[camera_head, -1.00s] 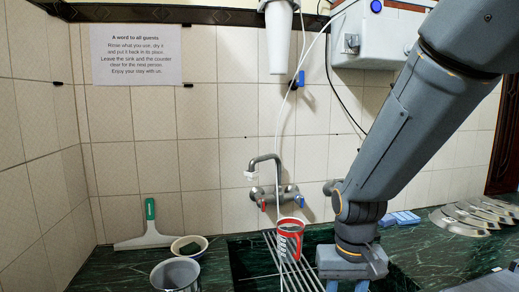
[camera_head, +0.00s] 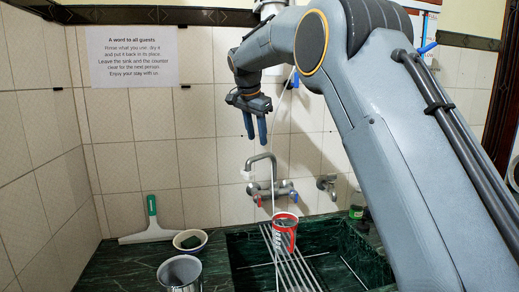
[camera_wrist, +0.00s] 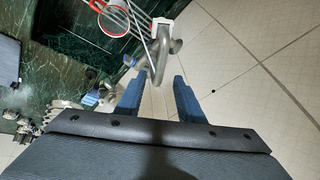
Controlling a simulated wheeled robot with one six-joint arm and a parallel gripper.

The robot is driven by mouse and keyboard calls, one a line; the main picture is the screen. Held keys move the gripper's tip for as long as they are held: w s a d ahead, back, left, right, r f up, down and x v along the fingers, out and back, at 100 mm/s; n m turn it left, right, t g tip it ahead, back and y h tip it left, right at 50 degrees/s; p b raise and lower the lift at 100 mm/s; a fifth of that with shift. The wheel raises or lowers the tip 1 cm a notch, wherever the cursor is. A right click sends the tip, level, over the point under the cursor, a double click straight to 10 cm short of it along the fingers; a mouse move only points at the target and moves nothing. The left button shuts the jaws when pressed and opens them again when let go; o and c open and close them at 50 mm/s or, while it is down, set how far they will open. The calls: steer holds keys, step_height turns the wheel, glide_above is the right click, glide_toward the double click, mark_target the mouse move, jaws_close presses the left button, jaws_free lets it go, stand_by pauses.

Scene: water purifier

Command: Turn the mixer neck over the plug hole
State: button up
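The wall mixer (camera_head: 270,188) has red and blue handles. Its grey curved neck (camera_head: 262,157) rises and bends left, with a white tip (camera_head: 247,174) towards the sink's left edge. My gripper (camera_head: 256,140) is above the neck, fingers pointing down, apart and empty. In the wrist view, the neck (camera_wrist: 158,65) shows just beyond and between the open fingertips (camera_wrist: 155,78), with no clear contact. The dark green sink (camera_head: 350,250) lies below. I cannot make out the plug hole.
A grey metal mug (camera_head: 180,272), a small bowl (camera_head: 190,240) and a squeegee (camera_head: 151,225) are on the counter left. A white hose (camera_head: 275,130) hangs near the mixer.

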mark_target(260, 155)
steer(key=shift+p+x, duration=1.1)
steer(key=shift+x, duration=2.7)
jaws_close()
